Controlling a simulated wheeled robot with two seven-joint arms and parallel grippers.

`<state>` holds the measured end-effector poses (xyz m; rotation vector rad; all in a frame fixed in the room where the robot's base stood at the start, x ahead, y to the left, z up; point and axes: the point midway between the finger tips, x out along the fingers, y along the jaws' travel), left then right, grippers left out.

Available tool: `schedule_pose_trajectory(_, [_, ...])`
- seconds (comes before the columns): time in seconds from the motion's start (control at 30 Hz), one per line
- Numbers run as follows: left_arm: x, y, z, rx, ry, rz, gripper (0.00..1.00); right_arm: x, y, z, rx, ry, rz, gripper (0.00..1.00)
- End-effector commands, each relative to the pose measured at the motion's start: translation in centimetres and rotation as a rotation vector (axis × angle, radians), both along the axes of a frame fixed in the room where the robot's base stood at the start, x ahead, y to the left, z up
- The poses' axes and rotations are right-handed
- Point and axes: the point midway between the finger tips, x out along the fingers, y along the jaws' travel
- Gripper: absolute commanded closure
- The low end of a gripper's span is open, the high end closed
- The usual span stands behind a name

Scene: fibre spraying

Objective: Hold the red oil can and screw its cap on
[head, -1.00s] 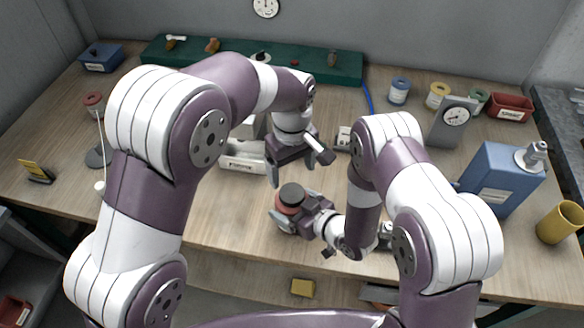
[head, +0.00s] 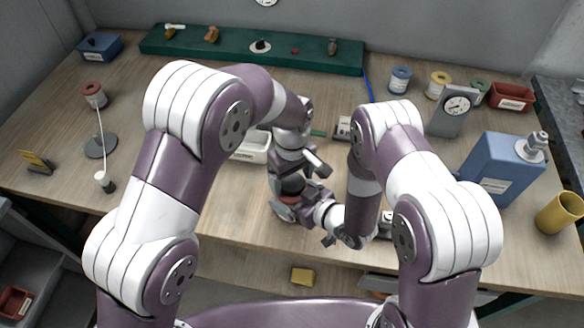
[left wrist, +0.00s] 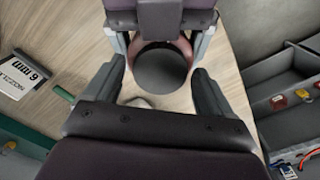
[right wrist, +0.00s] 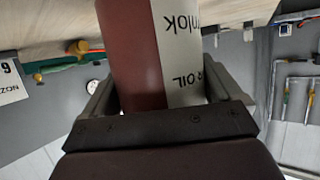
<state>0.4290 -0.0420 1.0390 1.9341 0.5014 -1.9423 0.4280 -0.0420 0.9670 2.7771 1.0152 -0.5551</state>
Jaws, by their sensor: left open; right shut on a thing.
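The red oil can (right wrist: 135,55), with a white label reading OIL, fills the middle of the right wrist view. My right gripper (right wrist: 170,95) is shut on its sides and holds it near the front of the workbench. The can's round dark cap (left wrist: 161,70) shows from above in the left wrist view, on top of the can; how tightly it sits I cannot tell. My left gripper (left wrist: 160,76) is open, with one finger on each side of the cap, apart from it. In the head view my left gripper (head: 288,190) hides most of the can and cap.
A white nozzle tray (head: 250,150) lies behind the grippers on the wooden bench. The bench's front left is mostly clear.

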Motion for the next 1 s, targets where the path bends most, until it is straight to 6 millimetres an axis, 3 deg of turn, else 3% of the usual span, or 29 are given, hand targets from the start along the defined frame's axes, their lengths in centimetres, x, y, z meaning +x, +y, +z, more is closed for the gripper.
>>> schedule_pose_trajectory(0.27, [0.0, 0.0, -0.17, 0.0, 0.0, 0.0, 0.17, 0.04, 0.01, 0.07, 0.001, -0.002, 0.0, 0.93])
schedule_pose_trajectory(0.3, [0.0, 0.0, -0.17, 0.0, 0.0, 0.0, 0.23, 0.04, 0.01, 0.07, 0.001, -0.002, 0.0, 0.93])
schedule_pose_trajectory(0.47, [0.0, -0.01, -0.15, 0.0, 0.0, 0.0, 0.74, 0.04, 0.01, 0.07, 0.001, -0.002, 0.0, 0.93])
schedule_pose_trajectory(0.6, [0.02, -0.02, -0.13, -0.001, -0.001, -0.055, 0.74, 0.04, 0.02, 0.07, 0.001, -0.002, 0.0, 0.93])
schedule_pose_trajectory(0.83, [0.03, -0.03, -0.15, -0.002, -0.002, -0.503, 0.74, 0.03, 0.02, 0.06, 0.001, -0.002, 0.0, 0.93])
schedule_pose_trajectory(1.0, [0.04, -0.03, -0.15, -0.003, -0.002, -0.571, 0.74, 0.03, 0.02, 0.06, 0.001, -0.002, 0.0, 0.93])
